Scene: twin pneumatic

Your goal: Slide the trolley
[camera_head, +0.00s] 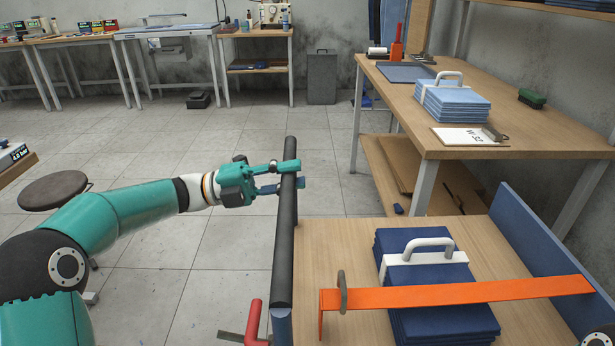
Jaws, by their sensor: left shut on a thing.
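The trolley (344,244) stands at the lower right, with a light wood deck, a blue side panel and a dark upright handle bar (284,248) along its left end. My left gripper (292,176) reaches in from the left and is shut on the handle bar near its far end, one finger on each side. A stack of dark blue folded cloths (425,272) with a white handle lies on the deck. An orange strap (458,294) crosses over the stack. My right gripper is not in view.
A wooden workbench (545,135) stands beyond the trolley at the right, bearing a light blue stack (453,98). A round stool (54,190) is at the left, behind my arm. A red lever (254,322) sits beside the trolley's near left corner. The tiled floor left of the trolley is open.

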